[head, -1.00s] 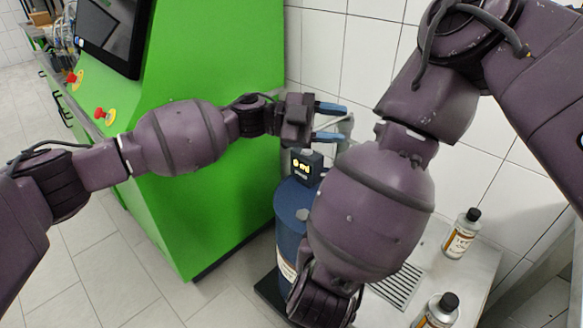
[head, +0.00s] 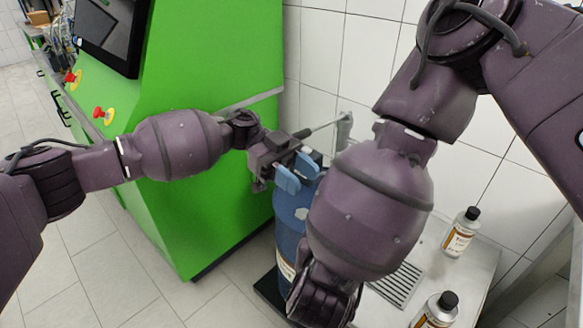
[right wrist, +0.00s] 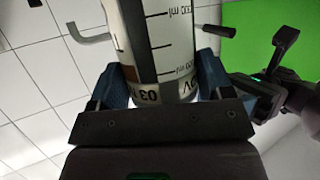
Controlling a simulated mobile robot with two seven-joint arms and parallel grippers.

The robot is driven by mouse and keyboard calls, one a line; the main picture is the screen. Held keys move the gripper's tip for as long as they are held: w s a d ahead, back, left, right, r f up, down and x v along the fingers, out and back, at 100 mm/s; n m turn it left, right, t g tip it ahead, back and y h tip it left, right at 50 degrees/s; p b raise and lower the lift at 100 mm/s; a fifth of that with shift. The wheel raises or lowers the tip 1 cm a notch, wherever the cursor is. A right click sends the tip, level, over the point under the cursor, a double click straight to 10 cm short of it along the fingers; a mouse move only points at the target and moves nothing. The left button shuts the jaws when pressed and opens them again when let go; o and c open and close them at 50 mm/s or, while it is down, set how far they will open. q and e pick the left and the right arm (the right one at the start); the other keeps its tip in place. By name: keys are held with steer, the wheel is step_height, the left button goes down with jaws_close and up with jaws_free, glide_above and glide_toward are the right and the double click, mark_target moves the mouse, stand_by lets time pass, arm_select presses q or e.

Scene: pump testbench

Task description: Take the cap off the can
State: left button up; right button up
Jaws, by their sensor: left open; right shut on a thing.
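The can (right wrist: 160,45) shows in the right wrist view as a pale cylinder with a graduated scale and a label whose print appears upside down. My right gripper (right wrist: 160,85) is shut on it, a blue finger on each side. The can's cap is not visible in either view. In the head view, my right forearm hides the right gripper and the can. My left gripper (head: 296,173) is open and empty in the head view, its blue fingers above the blue drum. My left arm's dark end also shows at the right of the right wrist view.
The blue drum (head: 289,222) stands between the green machine (head: 225,130) and a metal table (head: 478,272). Two bottles with black caps, one farther (head: 461,234) and one nearer (head: 436,310), stand on the table. A grey rod with a black grip (head: 301,133) extends behind my left gripper.

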arm_select(q)
steer(key=x, duration=1)
steer(key=shift+c, duration=0.2)
steer(key=shift+w, duration=0.1)
steer(key=c, duration=0.6)
steer(key=shift+r, duration=0.2)
steer(key=shift+r, duration=1)
steer(key=shift+r, duration=1.9)
